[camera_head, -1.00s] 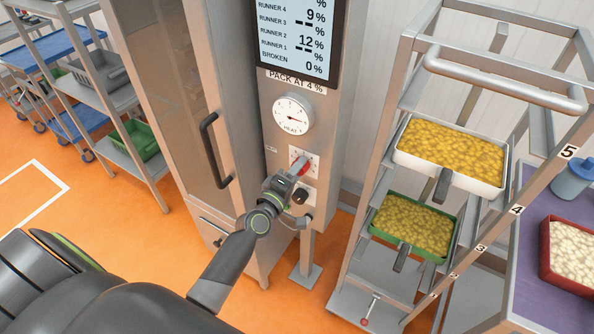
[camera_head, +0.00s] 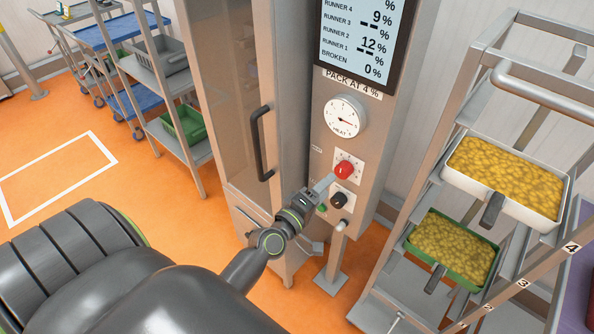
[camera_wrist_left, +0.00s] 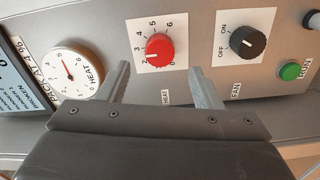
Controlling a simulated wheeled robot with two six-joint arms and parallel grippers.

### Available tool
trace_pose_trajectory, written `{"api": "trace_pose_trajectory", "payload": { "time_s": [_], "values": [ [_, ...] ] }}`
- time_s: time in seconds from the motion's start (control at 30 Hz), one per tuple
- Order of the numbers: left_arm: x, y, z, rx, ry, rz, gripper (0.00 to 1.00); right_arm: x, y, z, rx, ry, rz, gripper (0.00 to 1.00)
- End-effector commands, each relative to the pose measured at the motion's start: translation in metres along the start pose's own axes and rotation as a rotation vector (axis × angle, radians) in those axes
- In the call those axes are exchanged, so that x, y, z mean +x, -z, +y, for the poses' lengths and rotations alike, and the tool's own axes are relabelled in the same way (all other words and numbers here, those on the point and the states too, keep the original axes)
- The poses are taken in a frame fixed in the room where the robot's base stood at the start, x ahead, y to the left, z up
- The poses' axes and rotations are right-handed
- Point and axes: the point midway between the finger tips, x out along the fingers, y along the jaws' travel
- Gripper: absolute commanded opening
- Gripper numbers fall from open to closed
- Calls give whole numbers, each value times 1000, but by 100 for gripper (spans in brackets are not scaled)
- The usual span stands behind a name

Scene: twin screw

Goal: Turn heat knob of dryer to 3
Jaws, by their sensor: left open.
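The red heat knob (camera_head: 344,170) sits on a white scale plate on the dryer's panel. In the left wrist view, the red knob (camera_wrist_left: 160,47) has a white mark that seems to point at the 2. My left gripper (camera_head: 324,184) is just to the lower left of the knob in the head view. It is open and empty. In the left wrist view my left gripper (camera_wrist_left: 160,70) has its fingertips apart, short of the knob, with the knob centred between them and not touched. My right gripper is out of view.
The black fan knob (camera_wrist_left: 248,42) and green run button (camera_wrist_left: 290,71) are beside the heat knob. A round heat gauge (camera_head: 344,117) is above it. The dryer door handle (camera_head: 261,143) is to the left. A rack with a white tray (camera_head: 453,178) and green tray (camera_head: 412,244) stands right.

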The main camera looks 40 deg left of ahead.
Motion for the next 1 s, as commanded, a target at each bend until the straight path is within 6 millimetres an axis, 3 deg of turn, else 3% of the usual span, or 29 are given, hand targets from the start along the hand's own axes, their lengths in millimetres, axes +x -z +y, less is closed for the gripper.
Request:
{"api": "trace_pose_trajectory", "payload": {
  "time_s": [0.3,0.5,1.0],
  "values": [
    [-68,0,-5,1,1,0,59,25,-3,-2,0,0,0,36],
    [-95,0,-4,0,2,0,59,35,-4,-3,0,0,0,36],
    [-105,0,0,0,0,0,59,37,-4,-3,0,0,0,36]
  ]
}}
